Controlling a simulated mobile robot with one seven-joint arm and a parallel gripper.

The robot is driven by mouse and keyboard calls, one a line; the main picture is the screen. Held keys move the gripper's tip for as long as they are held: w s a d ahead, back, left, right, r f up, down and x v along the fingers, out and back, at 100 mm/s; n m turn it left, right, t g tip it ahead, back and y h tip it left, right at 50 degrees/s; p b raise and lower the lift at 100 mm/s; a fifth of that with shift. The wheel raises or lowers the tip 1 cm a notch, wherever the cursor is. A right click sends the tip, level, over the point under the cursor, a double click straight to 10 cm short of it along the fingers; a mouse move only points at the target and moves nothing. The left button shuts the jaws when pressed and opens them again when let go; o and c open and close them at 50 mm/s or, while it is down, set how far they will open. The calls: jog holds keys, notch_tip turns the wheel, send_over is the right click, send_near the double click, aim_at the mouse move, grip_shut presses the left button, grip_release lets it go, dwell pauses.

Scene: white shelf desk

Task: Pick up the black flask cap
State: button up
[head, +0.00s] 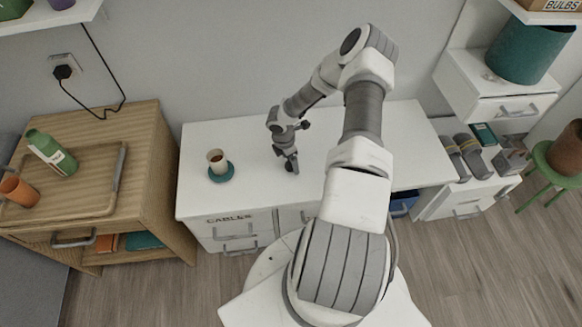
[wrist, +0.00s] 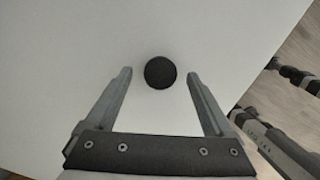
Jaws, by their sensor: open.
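The black flask cap (wrist: 160,73) is a small round black disc on the white desk top in the wrist view. My gripper (wrist: 159,74) is open, with one finger on each side of the cap and a gap on both sides. The cap lies level with the fingertips in the picture; the height between them is hard to tell. In the head view my gripper (head: 291,168) points down over the white desk (head: 240,134), and the cap cannot be made out there.
The desk top around my gripper is otherwise bare. A wooden cabinet (head: 148,150) with a tray (head: 100,205) stands at the left, and white drawers (head: 466,195) at the right.

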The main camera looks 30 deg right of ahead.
jog(key=shift+d+f, duration=0.1)
jog(key=shift+f, duration=0.35)
grip_shut()
jog(key=shift+r, duration=0.1)
